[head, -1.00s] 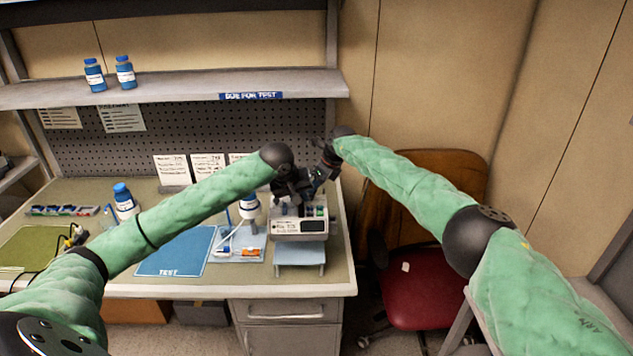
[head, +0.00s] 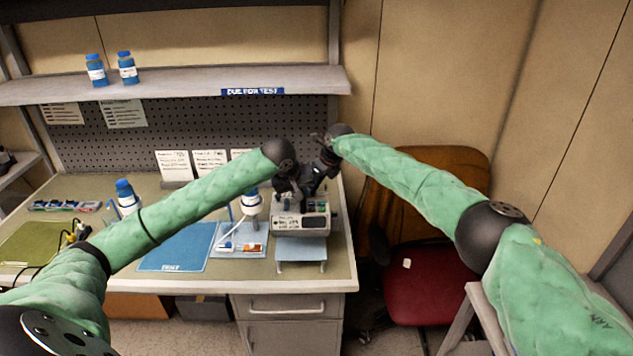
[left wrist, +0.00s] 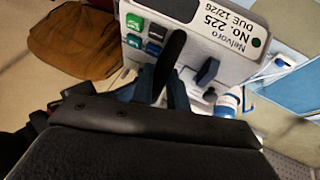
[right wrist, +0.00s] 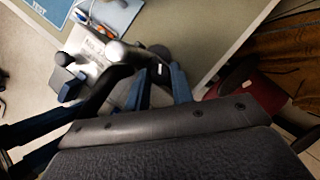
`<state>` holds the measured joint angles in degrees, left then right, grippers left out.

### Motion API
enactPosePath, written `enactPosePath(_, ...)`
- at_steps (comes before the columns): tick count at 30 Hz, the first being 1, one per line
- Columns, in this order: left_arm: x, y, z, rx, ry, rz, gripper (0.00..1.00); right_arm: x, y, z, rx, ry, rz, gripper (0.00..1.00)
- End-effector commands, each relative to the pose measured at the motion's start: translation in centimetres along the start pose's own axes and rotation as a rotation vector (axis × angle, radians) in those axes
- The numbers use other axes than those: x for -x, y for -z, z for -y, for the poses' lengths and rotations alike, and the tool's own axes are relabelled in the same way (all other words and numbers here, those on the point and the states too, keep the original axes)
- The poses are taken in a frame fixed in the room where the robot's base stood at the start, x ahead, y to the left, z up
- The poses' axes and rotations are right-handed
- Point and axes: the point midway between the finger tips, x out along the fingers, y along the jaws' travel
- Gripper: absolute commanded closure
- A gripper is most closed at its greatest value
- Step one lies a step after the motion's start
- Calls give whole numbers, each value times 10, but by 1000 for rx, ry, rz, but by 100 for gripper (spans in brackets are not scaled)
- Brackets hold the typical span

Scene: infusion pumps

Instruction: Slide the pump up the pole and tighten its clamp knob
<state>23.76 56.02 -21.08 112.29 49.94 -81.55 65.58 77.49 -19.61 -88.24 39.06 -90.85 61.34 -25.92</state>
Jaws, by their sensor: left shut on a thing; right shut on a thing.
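The pump (head: 302,222) is a pale box with a label on its face, at the right end of the bench. In the left wrist view the pump (left wrist: 215,32) shows the label "No. 225" and several coloured keys. My left gripper (head: 290,190) is above the pump, shut on a dark upright part at its top, seen between the fingers in the left wrist view (left wrist: 168,85). My right gripper (head: 322,178) is close beside it, behind the pump; its fingers (right wrist: 157,88) are shut at the clamp knob, which they largely hide.
A small pale stand (head: 301,249) is in front of the pump. A shelf (head: 180,88) hangs above. A red chair (head: 420,280) is at right.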

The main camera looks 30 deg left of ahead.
Motion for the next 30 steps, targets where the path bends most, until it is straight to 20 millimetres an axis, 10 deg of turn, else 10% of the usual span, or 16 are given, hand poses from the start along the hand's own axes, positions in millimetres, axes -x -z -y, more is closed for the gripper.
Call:
enactPosePath(5,2,0,-1,-1,-2,-1,100,1,3,3,-81,45,-1,91)
enactPosePath(8,2,0,-1,-1,-2,-1,100,0,3,3,-93,49,-1,65)
enactPosePath(30,2,1,-1,0,-1,-2,100,22,-9,1,-87,45,0,65)
